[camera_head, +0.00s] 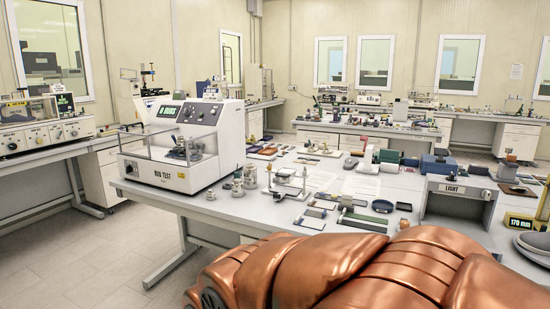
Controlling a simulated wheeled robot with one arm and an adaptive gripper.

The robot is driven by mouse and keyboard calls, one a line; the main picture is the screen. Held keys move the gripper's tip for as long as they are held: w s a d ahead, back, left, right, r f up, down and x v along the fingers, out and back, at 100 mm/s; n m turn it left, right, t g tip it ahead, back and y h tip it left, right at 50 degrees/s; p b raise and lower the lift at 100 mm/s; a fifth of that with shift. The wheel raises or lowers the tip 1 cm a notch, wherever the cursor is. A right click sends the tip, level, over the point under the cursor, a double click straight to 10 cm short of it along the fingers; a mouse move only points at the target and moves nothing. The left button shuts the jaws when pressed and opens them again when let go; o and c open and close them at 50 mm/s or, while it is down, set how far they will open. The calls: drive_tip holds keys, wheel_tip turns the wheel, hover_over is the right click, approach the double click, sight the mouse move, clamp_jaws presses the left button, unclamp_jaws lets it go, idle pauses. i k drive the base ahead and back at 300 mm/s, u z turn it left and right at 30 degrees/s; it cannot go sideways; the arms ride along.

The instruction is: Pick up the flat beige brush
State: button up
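I cannot pick out the flat beige brush with certainty among the many small items on the grey table (225,208). My gripper is not in view. My own copper-coloured part fills the lower foreground and hides the near part of the table.
A white rub test machine (205,138) stands at the table's left end. Small metal weights (245,178) and a metal stand (288,182) are beside it. Flat sample pieces (362,222) lie in front. A grey light box (455,203) stands right. Floor (60,255) is clear left.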

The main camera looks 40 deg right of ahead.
sight(355, 154)
drive_tip(key=u, duration=0.1)
drive_tip(key=i, duration=7.45)
drive_tip(key=z, duration=2.6)
drive_tip(key=i, duration=2.55)
